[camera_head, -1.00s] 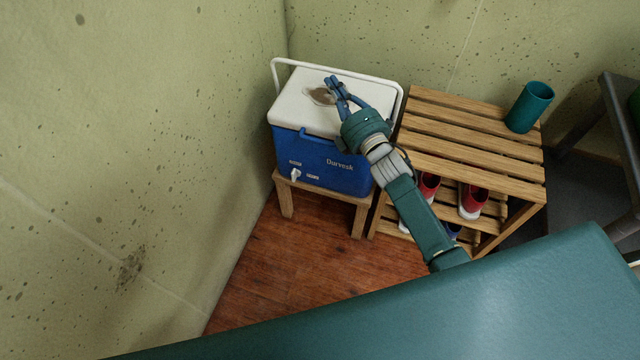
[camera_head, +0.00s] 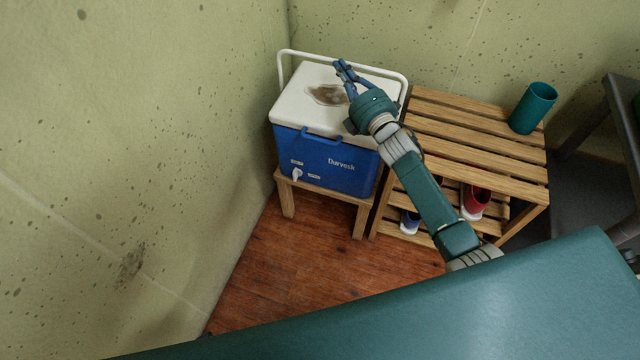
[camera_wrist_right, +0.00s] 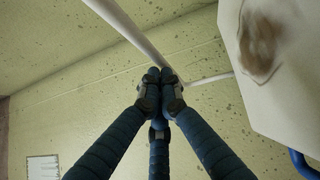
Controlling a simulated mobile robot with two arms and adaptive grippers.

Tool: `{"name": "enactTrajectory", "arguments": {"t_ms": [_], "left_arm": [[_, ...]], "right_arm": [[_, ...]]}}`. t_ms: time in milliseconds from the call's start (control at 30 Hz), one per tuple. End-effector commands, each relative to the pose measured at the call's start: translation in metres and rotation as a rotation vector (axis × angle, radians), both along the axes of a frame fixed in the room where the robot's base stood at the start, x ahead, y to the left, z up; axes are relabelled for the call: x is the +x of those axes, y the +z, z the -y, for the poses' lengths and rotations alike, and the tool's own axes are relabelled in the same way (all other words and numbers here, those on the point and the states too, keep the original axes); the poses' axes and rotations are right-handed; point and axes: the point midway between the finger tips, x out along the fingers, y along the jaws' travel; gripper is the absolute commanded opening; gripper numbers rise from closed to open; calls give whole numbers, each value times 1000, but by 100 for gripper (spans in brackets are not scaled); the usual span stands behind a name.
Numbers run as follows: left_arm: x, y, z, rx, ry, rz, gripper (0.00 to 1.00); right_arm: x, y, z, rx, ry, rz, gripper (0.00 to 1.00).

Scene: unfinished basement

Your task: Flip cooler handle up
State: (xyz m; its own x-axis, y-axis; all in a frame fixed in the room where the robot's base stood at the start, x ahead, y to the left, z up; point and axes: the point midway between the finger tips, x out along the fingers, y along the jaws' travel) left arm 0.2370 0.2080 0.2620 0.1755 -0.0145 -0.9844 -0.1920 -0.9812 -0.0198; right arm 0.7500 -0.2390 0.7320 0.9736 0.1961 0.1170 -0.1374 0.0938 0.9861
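The blue cooler (camera_head: 325,163) with a white lid (camera_head: 301,100) stands on a small wooden stool. Its white handle (camera_head: 305,54) is a bar raised above the lid's far edge, tilted toward the back. My right gripper (camera_head: 341,66) reaches over the lid to the bar. In the right wrist view its blue fingers (camera_wrist_right: 160,76) are drawn together at the tips. The handle (camera_wrist_right: 135,33) passes just behind these tips there; I cannot tell whether it is touched or gripped. The lid (camera_wrist_right: 281,78) shows at the right. My left gripper is not in view.
A slatted wooden rack (camera_head: 470,135) stands close at the cooler's right, with a teal cup (camera_head: 533,107) on top and shoes (camera_head: 474,201) below. Speckled walls are close at the left and behind. The stool (camera_head: 360,215) stands on clear wooden floor (camera_head: 300,260).

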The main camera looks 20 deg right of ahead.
Motion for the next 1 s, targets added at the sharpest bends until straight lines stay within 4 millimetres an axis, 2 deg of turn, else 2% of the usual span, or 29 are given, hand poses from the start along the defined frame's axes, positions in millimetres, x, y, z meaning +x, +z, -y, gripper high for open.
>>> {"name": "enactTrajectory", "arguments": {"t_ms": [167, 267, 500, 700, 833, 1000], "left_arm": [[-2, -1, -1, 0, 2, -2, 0], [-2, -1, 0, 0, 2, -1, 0], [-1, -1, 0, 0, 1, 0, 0], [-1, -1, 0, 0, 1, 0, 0], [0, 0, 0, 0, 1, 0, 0], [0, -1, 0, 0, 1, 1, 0]], "right_arm": [[-5, 0, 1, 0, -1, 2, 0], [-18, -2, 4, 0, 0, 1, 0], [-68, -9, 14, 0, 0, -2, 0], [-102, -13, 21, 0, 0, -2, 0], [-113, -14, 23, 0, 0, -1, 0], [-117, -14, 24, -1, 0, 0, 0]]}}
